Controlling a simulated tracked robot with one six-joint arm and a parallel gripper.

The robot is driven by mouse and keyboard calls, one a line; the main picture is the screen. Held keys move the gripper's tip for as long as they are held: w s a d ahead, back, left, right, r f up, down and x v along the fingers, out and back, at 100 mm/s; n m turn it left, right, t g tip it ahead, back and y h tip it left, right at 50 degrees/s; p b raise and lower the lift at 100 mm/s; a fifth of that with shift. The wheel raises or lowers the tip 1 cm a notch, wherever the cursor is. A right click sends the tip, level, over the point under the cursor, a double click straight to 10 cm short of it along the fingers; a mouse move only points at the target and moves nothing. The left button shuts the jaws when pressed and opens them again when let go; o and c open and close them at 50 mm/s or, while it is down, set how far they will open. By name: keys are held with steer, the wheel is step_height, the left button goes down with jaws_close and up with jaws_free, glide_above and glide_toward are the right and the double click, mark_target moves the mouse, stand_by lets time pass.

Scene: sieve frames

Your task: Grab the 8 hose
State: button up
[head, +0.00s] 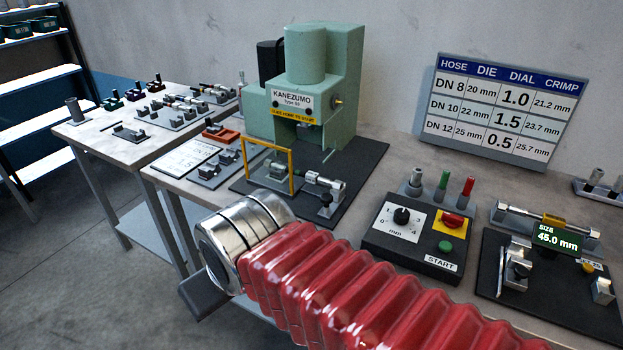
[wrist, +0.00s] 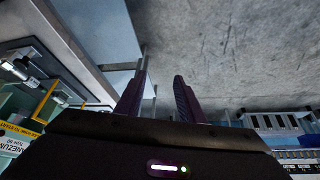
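My gripper (head: 204,294) is mostly hidden behind my own red ribbed arm and silver wrist in the head view, low in front of the benches. In the wrist view its two dark fingers (wrist: 160,80) stand apart with nothing between them. Short hose-like pieces with metal ends lie on rests on the left bench (head: 92,128), out of my gripper's reach of contact. No readable label tells which piece is the 8 hose. The wall chart (head: 500,108) lists DN 8 with 20 mm, 1.0 and 21.2 mm.
The green press (head: 345,95) stands at the middle back with a yellow frame (head: 291,160) before it. A dial box with START button (head: 420,236) and a gauge reading 45.0 mm (head: 557,239) are to the right. Dark shelves (head: 38,87) stand far left. Open floor lies front left.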

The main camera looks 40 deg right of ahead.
steer(key=shift+o, duration=0.8)
steer(key=shift+w+d+m, duration=0.15)
steer(key=shift+w+m, duration=0.1)
steer(key=shift+m, duration=0.15)
steer(key=w+d+m+g+y, duration=0.2)
steer(key=w+d+m+y, duration=0.1)
steer(key=w+d+m, duration=0.65)
steer(key=m+t, duration=0.9)
steer(key=m, duration=1.4)
glide_toward(315, 175)
steer(key=s+d, duration=0.2)
steer(key=s, duration=0.1)
steer(key=shift+w+a+r+n+y, duration=0.15)
steer(key=shift+a+r+n+y, duration=0.15)
steer(key=shift+r+y, duration=0.1)
steer(key=shift+f, duration=0.1)
steer(key=shift+x, duration=4.3)
steer(key=shift+w, duration=0.15)
